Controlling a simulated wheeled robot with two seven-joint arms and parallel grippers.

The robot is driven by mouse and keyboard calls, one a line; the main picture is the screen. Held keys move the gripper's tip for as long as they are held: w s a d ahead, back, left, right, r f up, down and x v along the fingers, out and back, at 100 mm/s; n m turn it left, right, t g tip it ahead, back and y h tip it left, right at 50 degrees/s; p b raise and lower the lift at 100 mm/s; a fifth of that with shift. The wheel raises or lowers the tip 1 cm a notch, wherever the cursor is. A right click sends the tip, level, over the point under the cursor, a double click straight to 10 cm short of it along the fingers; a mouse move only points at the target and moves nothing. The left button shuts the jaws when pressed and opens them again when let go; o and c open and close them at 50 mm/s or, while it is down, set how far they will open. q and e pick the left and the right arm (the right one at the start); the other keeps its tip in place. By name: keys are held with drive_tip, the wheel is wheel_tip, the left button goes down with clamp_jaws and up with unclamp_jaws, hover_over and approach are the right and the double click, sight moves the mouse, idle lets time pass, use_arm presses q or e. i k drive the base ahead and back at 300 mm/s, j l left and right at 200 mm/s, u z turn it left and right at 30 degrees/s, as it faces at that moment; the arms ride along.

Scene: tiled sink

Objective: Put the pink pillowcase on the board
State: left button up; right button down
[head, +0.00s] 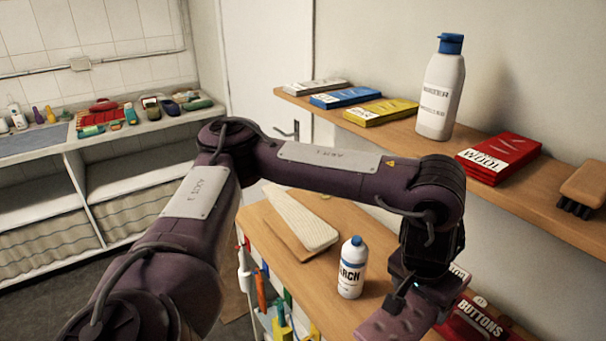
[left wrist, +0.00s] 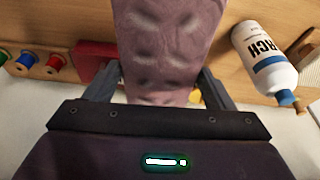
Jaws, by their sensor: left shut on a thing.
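The pink pillowcase (head: 392,320) is a folded, mauve-pink cloth at the bottom of the head view. My left gripper (head: 418,292) is shut on it. In the left wrist view the pillowcase (left wrist: 160,45) stretches up and away between the two fingers. The board (head: 300,216) is a long, pale, tapered board lying on the wooden worktop, to the left of and beyond my left gripper. Nothing lies on its visible top. The pillowcase is held apart from the board. My right gripper does not show.
A starch bottle (head: 352,268) with a blue cap stands between the board and my left gripper. A red buttons box (head: 478,318) lies right of the gripper. A shelf (head: 400,130) above holds a white bottle (head: 441,90), packets and a brush. Thread spools (left wrist: 53,62) show in the wrist view.

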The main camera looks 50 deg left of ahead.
sight(293, 210)
drive_tip(key=i+j+u, duration=0.15)
drive_tip(key=j, duration=0.2)
drive_tip(key=i+j+u, duration=0.15)
drive_tip(key=j, duration=0.2)
drive_tip(key=i+j, duration=0.1)
drive_tip(key=j, duration=0.3)
drive_tip(key=i+j+u, duration=0.15)
drive_tip(key=j, duration=0.65)
drive_tip(key=i+u, duration=0.05)
